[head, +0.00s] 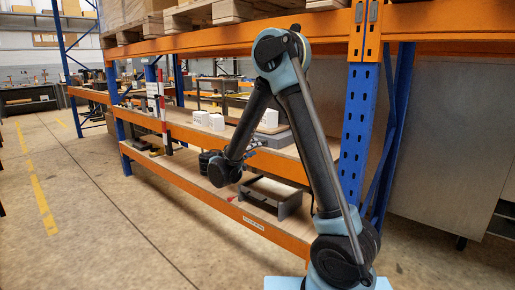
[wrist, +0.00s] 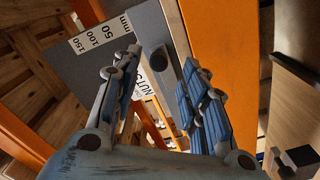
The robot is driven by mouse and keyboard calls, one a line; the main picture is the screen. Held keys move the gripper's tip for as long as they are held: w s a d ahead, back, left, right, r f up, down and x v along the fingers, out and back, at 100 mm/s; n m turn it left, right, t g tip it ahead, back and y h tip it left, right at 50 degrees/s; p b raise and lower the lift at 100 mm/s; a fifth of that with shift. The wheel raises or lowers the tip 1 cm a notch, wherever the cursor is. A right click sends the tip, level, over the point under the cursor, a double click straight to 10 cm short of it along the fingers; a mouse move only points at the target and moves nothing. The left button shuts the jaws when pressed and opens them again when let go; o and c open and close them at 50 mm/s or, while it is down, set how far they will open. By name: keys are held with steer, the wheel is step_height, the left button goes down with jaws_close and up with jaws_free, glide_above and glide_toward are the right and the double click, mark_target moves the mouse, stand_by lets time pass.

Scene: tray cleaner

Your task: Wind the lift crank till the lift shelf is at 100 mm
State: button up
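In the wrist view my gripper (wrist: 163,66) is open, with one blue-padded finger on each side. A dark round-ended knob (wrist: 158,59) shows between the fingertips, with a gap on both sides; it may be the crank's handle. It stands against a grey panel (wrist: 151,22). A white scale label (wrist: 100,36) reads 150, 100 and 50 mm; I cannot make out a pointer on it. In the head view my arm reaches into the rack and the gripper is mostly hidden behind its wrist. I cannot pick out the lift shelf with certainty.
Orange beams (head: 210,188) and a blue upright (head: 357,130) of the rack stand close around my arm. A grey open frame (head: 275,196) sits on the lower shelf, and white boxes (head: 209,120) on the one above. The floor (head: 90,220) at left is clear.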

steer(key=shift+x, duration=2.4)
steer(key=shift+c, duration=0.4)
steer(key=c, duration=0.9)
jaws_close()
